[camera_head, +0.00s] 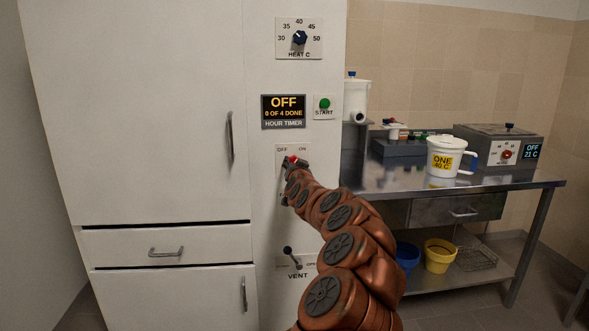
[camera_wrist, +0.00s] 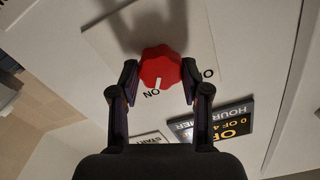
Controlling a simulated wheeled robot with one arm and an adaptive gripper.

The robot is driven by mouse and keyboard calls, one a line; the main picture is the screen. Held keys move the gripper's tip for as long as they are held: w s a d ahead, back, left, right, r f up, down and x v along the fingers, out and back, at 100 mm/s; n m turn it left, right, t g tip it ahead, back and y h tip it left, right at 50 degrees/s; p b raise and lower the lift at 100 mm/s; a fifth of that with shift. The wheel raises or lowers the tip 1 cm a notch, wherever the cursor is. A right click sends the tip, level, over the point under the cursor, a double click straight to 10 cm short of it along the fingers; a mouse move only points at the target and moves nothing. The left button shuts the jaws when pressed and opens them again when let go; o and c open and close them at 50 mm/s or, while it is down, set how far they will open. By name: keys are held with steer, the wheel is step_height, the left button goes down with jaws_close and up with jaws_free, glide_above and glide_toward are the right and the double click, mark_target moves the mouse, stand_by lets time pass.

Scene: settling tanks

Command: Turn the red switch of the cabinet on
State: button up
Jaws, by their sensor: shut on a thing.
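The red switch (camera_wrist: 160,62) is a lobed knob on a white plate on the cabinet (camera_head: 150,120). In the wrist view my gripper (camera_wrist: 159,76) has one finger on each side of the knob, shut on it. The white mark on the knob points close to the ON label, with the OFF label partly hidden by a finger. In the head view the red switch (camera_head: 291,159) shows just past my gripper (camera_head: 289,170), under the OFF and ON labels.
Above are the black timer display (camera_head: 283,111) reading OFF, 0 of 4 done, a green START button (camera_head: 324,103) and the heat dial (camera_head: 299,38). The vent lever (camera_head: 291,257) is below. A steel table (camera_head: 400,184) with a white jug (camera_head: 444,157) stands at right.

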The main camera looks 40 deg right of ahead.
stand_by(0.4)
steer(key=o, duration=1.1)
steer(key=shift+o, duration=0.2)
steer(key=shift+s, duration=0.1)
steer(key=v, duration=1.2)
